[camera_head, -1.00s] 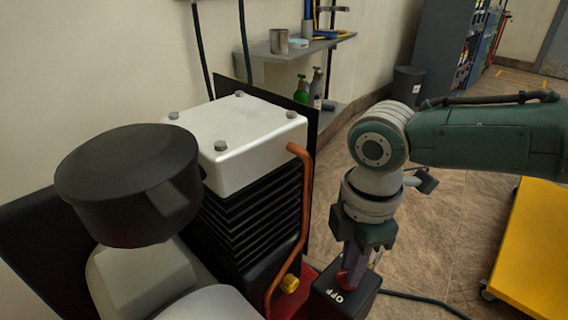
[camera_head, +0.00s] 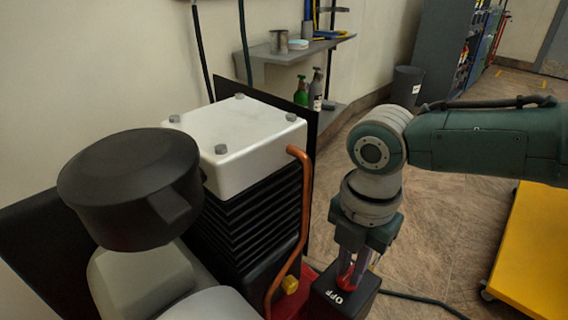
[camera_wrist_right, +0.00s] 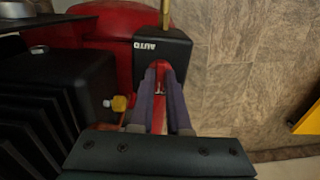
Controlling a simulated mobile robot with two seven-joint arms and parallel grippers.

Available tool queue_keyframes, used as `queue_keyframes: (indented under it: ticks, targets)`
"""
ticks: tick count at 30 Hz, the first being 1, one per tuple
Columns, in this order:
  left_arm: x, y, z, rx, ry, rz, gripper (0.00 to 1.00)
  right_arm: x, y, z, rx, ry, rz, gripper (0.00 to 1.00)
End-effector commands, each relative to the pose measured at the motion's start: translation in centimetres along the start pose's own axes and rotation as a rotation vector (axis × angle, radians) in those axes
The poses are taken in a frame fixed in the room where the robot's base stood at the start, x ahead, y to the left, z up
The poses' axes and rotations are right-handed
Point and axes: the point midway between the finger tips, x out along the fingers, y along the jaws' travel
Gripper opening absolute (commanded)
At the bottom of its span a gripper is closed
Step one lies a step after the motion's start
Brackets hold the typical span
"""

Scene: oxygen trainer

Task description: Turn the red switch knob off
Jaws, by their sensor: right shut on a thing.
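The red switch knob (camera_head: 347,272) sits on top of a black switch box (camera_head: 352,303) at the lower middle right of the head view. An "OFF" label shows on the box's near left edge. In the right wrist view the box (camera_wrist_right: 178,48) shows an "AUTO" label, and the red knob (camera_wrist_right: 161,78) lies between my fingers. My right gripper (camera_head: 353,270) points down from above and is shut on the knob, with a finger on each side. The fingers partly hide the knob, so I cannot tell exactly which label it points to. My left gripper is not in view.
A compressor with a white-topped, black-finned block (camera_head: 245,145), a black round housing (camera_head: 130,188) and a copper pipe (camera_head: 304,215) stands left of the box. A yellow cart (camera_head: 530,250) is at right. A shelf (camera_head: 300,48) is behind. Floor between is mostly clear.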

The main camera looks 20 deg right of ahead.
Motion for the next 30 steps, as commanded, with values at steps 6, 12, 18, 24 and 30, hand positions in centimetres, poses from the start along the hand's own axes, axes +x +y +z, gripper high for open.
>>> queue_keyframes:
  ticks: [6,12,18,24,30]
  targets:
    - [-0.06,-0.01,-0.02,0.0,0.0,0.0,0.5,-0.17,0.14,-0.19,-0.009,0.005,0.002,0.0]
    - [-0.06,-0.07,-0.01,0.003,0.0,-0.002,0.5,-0.18,0.14,-0.2,-0.009,0.005,0.002,0.16]
    - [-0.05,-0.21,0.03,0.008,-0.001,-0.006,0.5,-0.12,0.09,-0.12,-0.007,0.003,0.001,0.39]
    - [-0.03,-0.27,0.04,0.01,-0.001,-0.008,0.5,-0.07,0.04,-0.06,-0.006,0.002,0.001,0.45]
    - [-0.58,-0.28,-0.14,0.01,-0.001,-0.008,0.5,-1.01,0.05,-0.03,-0.006,0.001,0.001,0.45]
